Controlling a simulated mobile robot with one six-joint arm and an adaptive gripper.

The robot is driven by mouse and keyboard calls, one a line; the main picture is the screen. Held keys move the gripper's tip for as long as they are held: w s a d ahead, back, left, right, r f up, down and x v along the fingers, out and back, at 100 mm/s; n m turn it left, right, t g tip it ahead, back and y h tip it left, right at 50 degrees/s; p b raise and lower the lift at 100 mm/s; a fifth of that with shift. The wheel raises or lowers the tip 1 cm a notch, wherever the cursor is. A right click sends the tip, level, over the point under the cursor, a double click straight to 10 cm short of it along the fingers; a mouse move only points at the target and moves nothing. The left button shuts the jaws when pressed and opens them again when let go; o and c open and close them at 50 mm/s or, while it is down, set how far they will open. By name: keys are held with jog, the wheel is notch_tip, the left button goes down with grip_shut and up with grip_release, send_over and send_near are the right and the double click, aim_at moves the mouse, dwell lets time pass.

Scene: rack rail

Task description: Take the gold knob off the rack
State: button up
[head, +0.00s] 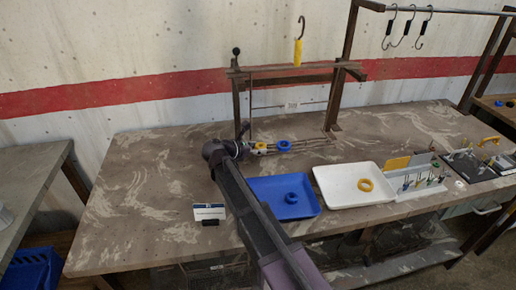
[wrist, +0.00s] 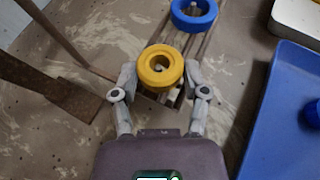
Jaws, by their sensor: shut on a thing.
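The gold knob (wrist: 160,68) is a thick yellow ring with a hole in its middle. In the wrist view it sits between the two fingers of my gripper (wrist: 160,76), which is shut on it. The knob is over the near end of a rack of thin parallel rails (wrist: 201,48); whether it touches them I cannot tell. A blue knob (wrist: 194,14) sits farther along the rails. In the head view the gold knob (head: 260,147) shows only partly beside my gripper (head: 245,147), and the blue knob (head: 284,146) is to its right.
A blue tray (head: 263,207) holding a blue ring (head: 292,198) lies in front of the rails. A white tray (head: 335,198) with a yellow ring (head: 365,185) is to its right. A dark metal frame (head: 342,75) rises behind the rails. The table's left part is mostly clear.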

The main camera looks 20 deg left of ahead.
jog(key=shift+r+p, duration=1.3)
jog(key=shift+r, duration=0.1)
jog(key=s+d+r+p, duration=0.2)
jog(key=s+d, duration=0.7)
jog(key=s, duration=0.4)
